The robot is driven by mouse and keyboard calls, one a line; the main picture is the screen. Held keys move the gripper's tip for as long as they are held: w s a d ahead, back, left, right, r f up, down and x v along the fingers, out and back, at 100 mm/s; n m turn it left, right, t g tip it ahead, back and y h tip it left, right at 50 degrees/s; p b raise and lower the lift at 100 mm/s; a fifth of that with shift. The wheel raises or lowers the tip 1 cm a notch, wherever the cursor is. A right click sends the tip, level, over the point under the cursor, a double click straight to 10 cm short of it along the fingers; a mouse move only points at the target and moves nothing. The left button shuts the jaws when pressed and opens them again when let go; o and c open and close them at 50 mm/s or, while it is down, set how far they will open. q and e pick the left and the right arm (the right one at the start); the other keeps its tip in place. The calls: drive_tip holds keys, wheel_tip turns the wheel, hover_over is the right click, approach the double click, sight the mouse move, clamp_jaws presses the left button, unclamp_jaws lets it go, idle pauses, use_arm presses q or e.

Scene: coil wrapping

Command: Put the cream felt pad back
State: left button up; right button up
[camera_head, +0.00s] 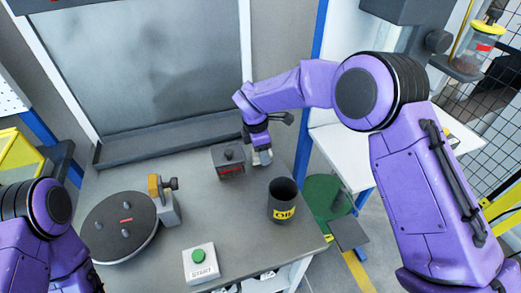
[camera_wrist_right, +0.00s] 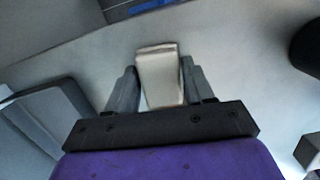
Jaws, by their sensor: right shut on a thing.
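The cream felt pad (camera_wrist_right: 160,75) is a small pale block between the two grey fingers of my right gripper (camera_wrist_right: 158,88) in the right wrist view. The fingers are shut on its sides. In the head view my right gripper (camera_head: 262,157) points down at the table's right side, between a dark grey box and the black OIL can. The pad is hard to make out there. I cannot tell whether it touches the table. My left arm shows at the lower left, but its gripper is out of view.
The dark grey knobbed box (camera_head: 229,163) stands just left of my right gripper. The OIL can (camera_head: 283,203) stands in front of it. A round dark turntable (camera_head: 120,228), a yellow-topped grey bracket (camera_head: 166,205) and the START button box (camera_head: 201,264) stand further left. The table centre is bare.

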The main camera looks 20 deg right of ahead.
drive_tip(key=shift+f, duration=0.1)
drive_tip(key=shift+f+b, duration=0.25)
drive_tip(key=shift+b, duration=0.1)
drive_tip(key=o, duration=1)
drive_tip(key=shift+r, duration=0.1)
drive_tip(key=shift+r+p, duration=0.25)
drive_tip(key=shift+p, duration=0.5)
drive_tip(key=r+b, duration=0.3)
drive_tip(key=shift+a+r, duration=0.1)
drive_tip(key=shift+a, duration=0.15)
wheel_tip(320, 180, up, 7)
drive_tip(key=shift+s+a, duration=0.2)
drive_tip(key=shift+a, duration=0.2)
